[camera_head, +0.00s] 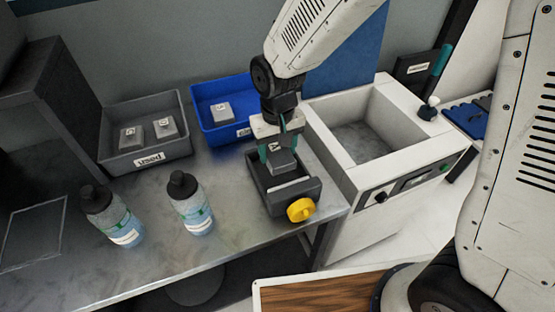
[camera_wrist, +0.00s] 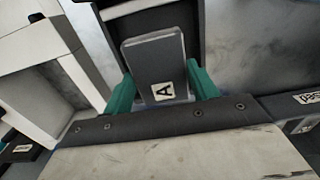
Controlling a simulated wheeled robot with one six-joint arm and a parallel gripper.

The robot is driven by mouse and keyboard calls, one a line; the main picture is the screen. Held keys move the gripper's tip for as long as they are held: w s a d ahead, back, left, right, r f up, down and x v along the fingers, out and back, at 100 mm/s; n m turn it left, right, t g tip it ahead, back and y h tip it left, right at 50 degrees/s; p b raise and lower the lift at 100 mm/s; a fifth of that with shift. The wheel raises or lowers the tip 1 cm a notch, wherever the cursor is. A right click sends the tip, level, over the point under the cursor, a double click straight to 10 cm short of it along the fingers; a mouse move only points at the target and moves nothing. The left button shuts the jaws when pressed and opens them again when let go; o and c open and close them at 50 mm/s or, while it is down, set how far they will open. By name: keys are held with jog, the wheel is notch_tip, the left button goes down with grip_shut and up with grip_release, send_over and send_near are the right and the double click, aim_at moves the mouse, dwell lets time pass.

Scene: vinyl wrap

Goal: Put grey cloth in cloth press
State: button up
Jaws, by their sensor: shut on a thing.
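My gripper (camera_head: 279,150) points down over the cloth press, its teal fingers shut on a grey cloth block (camera_head: 283,163). In the wrist view the block (camera_wrist: 153,60) sits between the teal fingers (camera_wrist: 162,92) and bears a white label with an A. The cloth press (camera_head: 310,190) is a dark open-topped box with a yellow knob (camera_head: 301,209), near the right end of the table. The held cloth is at the press opening. I cannot tell whether it touches the press floor, as the gripper and cloth hide part of the inside.
A blue bin (camera_head: 202,122) behind holds one labelled grey block. A grey bin marked "used" (camera_head: 182,149) holds two. A white machine with an open basin (camera_head: 326,142) stands right of the press.

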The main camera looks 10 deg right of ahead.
aim_at(277, 162)
jog(key=shift+s+a+f, duration=0.1)
jog(key=shift+f, duration=2.1)
jog(key=shift+f, duration=0.15)
jog(key=o, duration=1)
jog(key=shift+c, duration=0.2)
notch_tip(277, 162, up, 12)
jog(key=shift+r, duration=0.25)
